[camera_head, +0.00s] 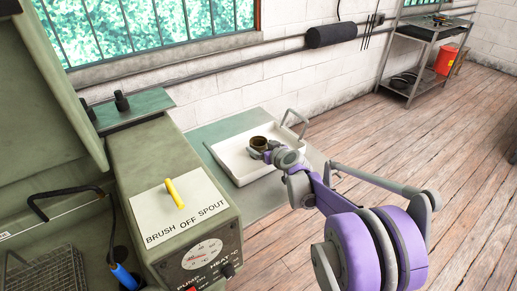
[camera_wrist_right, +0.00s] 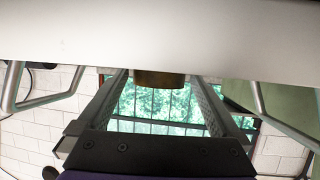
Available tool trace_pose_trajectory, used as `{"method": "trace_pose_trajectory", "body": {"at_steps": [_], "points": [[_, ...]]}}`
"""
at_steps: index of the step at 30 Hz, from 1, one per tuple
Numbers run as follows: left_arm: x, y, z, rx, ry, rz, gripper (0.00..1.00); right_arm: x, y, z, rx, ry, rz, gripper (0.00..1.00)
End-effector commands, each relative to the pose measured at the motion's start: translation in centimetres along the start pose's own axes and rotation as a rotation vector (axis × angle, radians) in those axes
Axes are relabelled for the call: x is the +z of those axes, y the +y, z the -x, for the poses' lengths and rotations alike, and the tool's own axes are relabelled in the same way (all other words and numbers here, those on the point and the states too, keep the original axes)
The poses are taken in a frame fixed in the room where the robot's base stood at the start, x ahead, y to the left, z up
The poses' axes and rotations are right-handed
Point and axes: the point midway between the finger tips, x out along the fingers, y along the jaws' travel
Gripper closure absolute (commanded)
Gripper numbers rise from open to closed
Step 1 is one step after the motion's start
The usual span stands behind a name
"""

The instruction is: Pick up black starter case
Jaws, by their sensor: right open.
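A short dark round case (camera_head: 259,142), brownish black and open at the top, stands in a white tray (camera_head: 229,158). I take it for the starter case. My right gripper (camera_head: 262,154) is at the near side of the case, low in the tray. In the right wrist view the two fingers of my right gripper (camera_wrist_right: 161,92) are spread apart. The brownish case (camera_wrist_right: 159,79) shows between and beyond their tips, with a gap on each side. Whether any finger touches it cannot be told. My left gripper is not in view.
The tray has raised metal handles (camera_head: 295,122) and sits on a green surface (camera_head: 256,203). A green washer cabinet (camera_head: 155,150) with a yellow knob (camera_head: 174,193) stands close on the left. A metal shelf (camera_head: 414,62) stands far right. The wooden floor between is clear.

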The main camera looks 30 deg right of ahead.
Motion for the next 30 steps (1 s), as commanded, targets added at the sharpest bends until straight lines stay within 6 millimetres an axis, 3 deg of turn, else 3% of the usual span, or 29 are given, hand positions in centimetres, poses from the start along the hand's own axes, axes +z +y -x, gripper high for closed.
{"method": "trace_pose_trajectory", "body": {"at_steps": [6,14,30], "points": [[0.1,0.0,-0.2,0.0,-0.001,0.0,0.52,0.0,0.0,-2.8,0.0,0.0,-0.001,0.0],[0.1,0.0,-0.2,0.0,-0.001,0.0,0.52,0.0,0.0,-3.0,0.0,0.0,-0.001,0.0],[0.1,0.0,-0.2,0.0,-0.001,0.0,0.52,0.0,0.0,-2.9,0.0,0.0,0.0,0.97]]}}
